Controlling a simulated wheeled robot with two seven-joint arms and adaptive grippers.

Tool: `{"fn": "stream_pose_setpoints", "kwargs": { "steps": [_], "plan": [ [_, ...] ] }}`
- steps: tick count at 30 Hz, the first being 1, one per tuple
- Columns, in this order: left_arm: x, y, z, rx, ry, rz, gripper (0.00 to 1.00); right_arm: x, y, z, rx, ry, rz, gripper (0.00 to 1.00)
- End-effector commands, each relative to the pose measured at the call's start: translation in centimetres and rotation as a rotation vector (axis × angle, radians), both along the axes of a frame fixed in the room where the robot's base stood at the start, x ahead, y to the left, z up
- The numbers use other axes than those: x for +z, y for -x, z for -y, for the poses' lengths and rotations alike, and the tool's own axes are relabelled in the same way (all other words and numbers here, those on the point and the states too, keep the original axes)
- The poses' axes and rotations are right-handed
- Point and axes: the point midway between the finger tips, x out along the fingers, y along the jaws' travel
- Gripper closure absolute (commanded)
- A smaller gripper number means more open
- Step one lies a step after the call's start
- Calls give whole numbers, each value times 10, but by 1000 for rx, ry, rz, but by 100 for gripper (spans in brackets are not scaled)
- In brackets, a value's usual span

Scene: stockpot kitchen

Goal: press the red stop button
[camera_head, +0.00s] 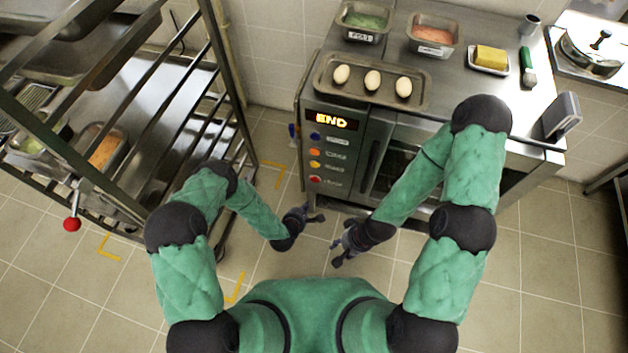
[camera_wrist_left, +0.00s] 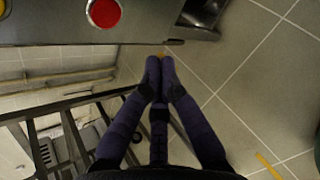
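The red stop button (camera_head: 314,179) is the lowest of the round buttons on the steel oven's front panel (camera_head: 345,150). It shows large at the top left of the left wrist view (camera_wrist_left: 103,13).
The lit display (camera_head: 332,119) reads END above the buttons. A tray (camera_head: 385,97) with three eggs sits on the oven top. A metal rack (camera_head: 225,75) stands at left, with a red ball knob (camera_head: 72,224). The tiled floor (camera_head: 540,270) is clear at right.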

Motion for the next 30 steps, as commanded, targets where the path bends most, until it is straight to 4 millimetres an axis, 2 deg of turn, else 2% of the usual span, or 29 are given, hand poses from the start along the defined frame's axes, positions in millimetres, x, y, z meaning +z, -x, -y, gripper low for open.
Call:
{"fn": "stream_pose_setpoints", "kwargs": {
  "steps": [18, 30],
  "plan": [
    [-1, -67, 22, -1, -1, 3, 100, -21, 0, 0, 0, 0, 0, 60],
    [0, -78, 26, 0, 0, 0, 100, -25, 0, 0, 0, 0, 0, 60]
  ]
}}
